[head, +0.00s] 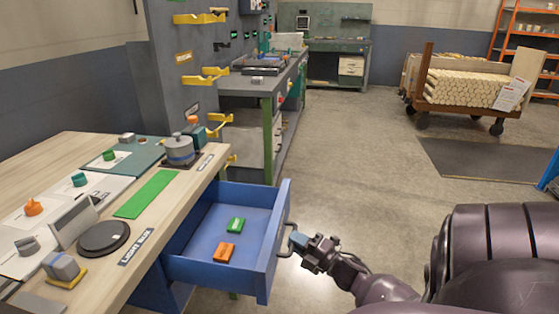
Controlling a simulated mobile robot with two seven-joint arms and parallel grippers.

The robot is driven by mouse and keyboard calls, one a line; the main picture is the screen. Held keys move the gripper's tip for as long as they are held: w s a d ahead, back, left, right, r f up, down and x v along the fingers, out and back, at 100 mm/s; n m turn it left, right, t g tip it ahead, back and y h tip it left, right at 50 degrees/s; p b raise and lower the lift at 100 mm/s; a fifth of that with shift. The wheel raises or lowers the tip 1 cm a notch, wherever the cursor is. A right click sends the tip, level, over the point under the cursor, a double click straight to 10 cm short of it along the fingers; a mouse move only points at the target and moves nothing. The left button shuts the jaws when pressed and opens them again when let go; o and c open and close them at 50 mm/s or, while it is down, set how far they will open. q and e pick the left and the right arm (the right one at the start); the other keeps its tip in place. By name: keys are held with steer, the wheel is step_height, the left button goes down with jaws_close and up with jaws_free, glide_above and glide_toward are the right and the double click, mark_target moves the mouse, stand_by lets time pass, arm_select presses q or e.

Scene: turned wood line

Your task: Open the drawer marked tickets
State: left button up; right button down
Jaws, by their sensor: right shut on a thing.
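A blue drawer (274,241) stands pulled out from under the wooden workbench, well open. Its front faces right, and any marking on it is hidden from this view. A green block (236,225) and an orange block (223,250) lie on the drawer's floor. My right gripper (293,241) is shut on the drawer's dark handle (286,229) at the front's outer side. My left gripper is not in view.
The workbench (150,222) holds a green strip (146,194), a black disc (103,237), a grey round device (179,150) and several small coloured parts. Open floor (370,190) lies to the right. A cart of wooden rods (465,88) stands farther back.

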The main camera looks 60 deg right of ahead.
steer(key=shift+s+d, duration=0.3)
steer(key=shift+s, duration=0.45)
steer(key=c, duration=1.1)
jaws_free()
steer(key=s, duration=0.3)
steer(key=s+f, duration=0.1)
steer(key=s, duration=0.3)
steer(key=s+f, duration=0.1)
steer(key=s, duration=0.2)
steer(key=shift+s, duration=0.3)
